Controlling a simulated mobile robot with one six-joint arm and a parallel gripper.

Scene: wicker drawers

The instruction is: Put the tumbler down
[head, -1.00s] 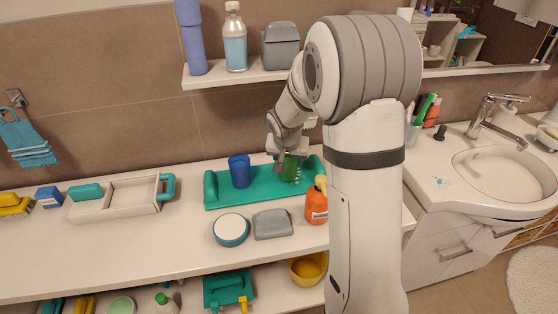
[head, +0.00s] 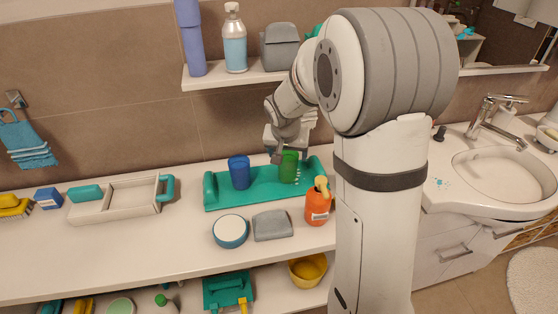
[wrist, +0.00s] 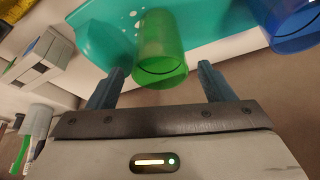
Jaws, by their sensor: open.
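A green tumbler (head: 289,166) stands upright on the right part of a teal tray (head: 264,189). A blue tumbler (head: 239,172) stands on the same tray to its left. My gripper (head: 279,155) is behind and above the green tumbler, open and empty. In the wrist view the two fingers (wrist: 160,85) are spread apart, and the green tumbler (wrist: 160,50) shows just beyond their tips, clear of both. The blue tumbler (wrist: 294,25) is at the upper right there, on the tray (wrist: 205,20).
An orange pump bottle (head: 318,206) stands right of the tray. A round white-and-blue container (head: 231,231) and a grey block (head: 273,225) lie in front. A wall shelf (head: 250,76) with bottles hangs above. A partitioned caddy (head: 118,199) is at the left.

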